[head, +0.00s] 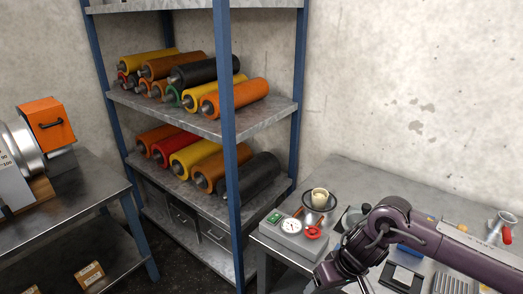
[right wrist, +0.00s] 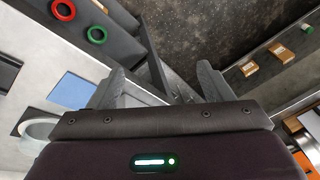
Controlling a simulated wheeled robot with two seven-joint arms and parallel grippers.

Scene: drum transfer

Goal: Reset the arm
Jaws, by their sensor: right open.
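My right arm (head: 410,228) comes in from the right in the head view, purple and bent, above the right-hand table. Its wrist end hangs at the bottom edge of that view, and its fingers cannot be made out there. In the right wrist view my right gripper (right wrist: 160,78) is open, with its two grey fingers spread and nothing between them. Beyond the fingers are a table edge and the dark floor. My left arm and gripper are not in view.
A blue-post shelf (head: 260,117) holds several coloured drums. A left bench (head: 95,190) carries a machine with an orange box (head: 45,124). Dark floor (right wrist: 215,35) lies between benches.

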